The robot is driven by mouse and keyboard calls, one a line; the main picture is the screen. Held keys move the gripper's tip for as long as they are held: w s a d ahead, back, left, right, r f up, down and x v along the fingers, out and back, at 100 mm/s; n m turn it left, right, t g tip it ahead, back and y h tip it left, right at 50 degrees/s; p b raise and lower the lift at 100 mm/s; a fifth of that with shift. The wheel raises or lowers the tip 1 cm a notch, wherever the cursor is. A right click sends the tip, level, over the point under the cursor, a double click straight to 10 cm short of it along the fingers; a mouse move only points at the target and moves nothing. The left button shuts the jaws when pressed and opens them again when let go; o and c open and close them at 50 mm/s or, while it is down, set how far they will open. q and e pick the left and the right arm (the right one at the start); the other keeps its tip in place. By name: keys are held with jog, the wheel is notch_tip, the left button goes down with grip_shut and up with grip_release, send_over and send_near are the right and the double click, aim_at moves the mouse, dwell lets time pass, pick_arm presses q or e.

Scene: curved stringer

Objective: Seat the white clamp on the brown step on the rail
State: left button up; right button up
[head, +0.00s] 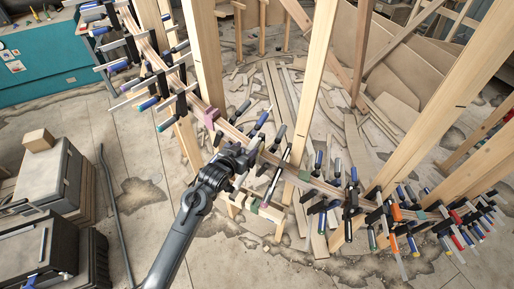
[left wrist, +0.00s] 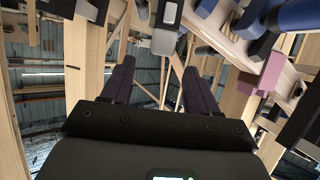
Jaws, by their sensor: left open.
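The curved wooden rail (head: 240,134) runs from upper left to lower right, crowded with bar clamps. My left gripper (head: 240,158) is at the rail's middle, over dark clamp parts. In the left wrist view its two fingers (left wrist: 160,88) are spread apart, with nothing visibly held between them. A pale grey-white clamp part (left wrist: 166,12) lies beyond the fingertips, apart from them. I cannot tell for certain which clamp is the white one. The brown step cannot be picked out from the wood. My right gripper is not in view.
A pink block (head: 211,116) sits on the rail up-left of the gripper; it also shows in the left wrist view (left wrist: 271,70). Upright wooden posts (head: 313,90) stand close around the rail. Several blue-handled clamps (head: 262,120) crowd nearby. Grey cases (head: 50,175) stand at left.

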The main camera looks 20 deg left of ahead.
aim_at(253, 143)
pick_arm(q)
jog(key=shift+p+x, duration=0.6)
jog(key=shift+x, duration=3.4)
grip_shut()
jog(key=shift+r, duration=0.1)
